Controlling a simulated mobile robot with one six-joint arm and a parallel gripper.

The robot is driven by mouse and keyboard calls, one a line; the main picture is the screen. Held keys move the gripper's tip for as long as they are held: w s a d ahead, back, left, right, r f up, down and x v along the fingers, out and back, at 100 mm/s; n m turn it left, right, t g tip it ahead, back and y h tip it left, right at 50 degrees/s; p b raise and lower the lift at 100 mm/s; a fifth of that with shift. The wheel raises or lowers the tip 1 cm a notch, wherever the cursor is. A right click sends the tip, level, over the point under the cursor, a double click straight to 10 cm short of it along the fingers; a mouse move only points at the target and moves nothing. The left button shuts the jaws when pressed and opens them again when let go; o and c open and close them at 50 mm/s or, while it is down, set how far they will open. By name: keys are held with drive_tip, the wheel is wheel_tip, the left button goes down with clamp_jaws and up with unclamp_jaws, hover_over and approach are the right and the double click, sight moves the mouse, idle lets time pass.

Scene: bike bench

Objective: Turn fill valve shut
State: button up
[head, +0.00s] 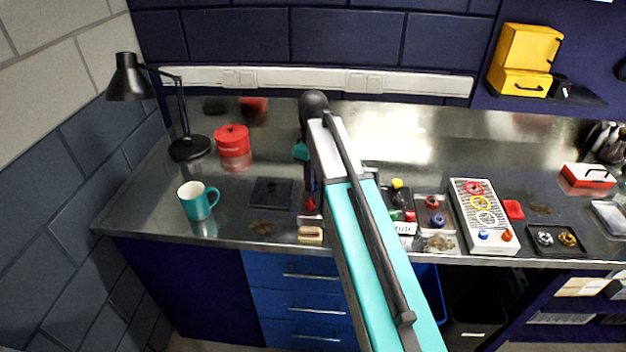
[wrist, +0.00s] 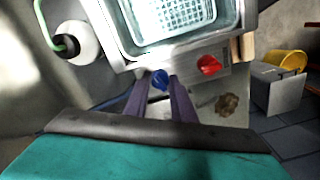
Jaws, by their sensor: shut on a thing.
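A blue valve knob (wrist: 158,77) sits on the front face of a metal tank (wrist: 245,22) in the wrist view. A red knob (wrist: 208,66) is on the same face, to the right. My gripper (wrist: 160,86) has its two purple fingers on either side of the blue knob, shut on it. No label shows which knob is the fill valve. In the head view my arm hides most of the tank, and the purple fingers (head: 311,183) show only in part.
A clear basin with a white grid fills the tank top. In the head view, a teal mug (head: 196,203), red tin (head: 233,143) and black lamp (head: 188,148) stand left; a control box (head: 484,216) stands right.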

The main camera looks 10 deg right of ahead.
drive_tip(key=shift+n, duration=0.5)
drive_tip(key=n, duration=0.6)
drive_tip(key=shift+p, duration=0.35)
drive_tip(key=n, duration=0.6)
drive_tip(key=shift+a+n, duration=0.1)
drive_tip(key=shift+n, duration=0.2)
drive_tip(key=o, duration=1.1)
drive_tip(key=shift+c, duration=0.2)
drive_tip(key=shift+r, duration=0.15)
wheel_tip(320, 180, up, 14)
drive_tip(key=b, duration=0.3)
drive_tip(key=shift+f, duration=0.25)
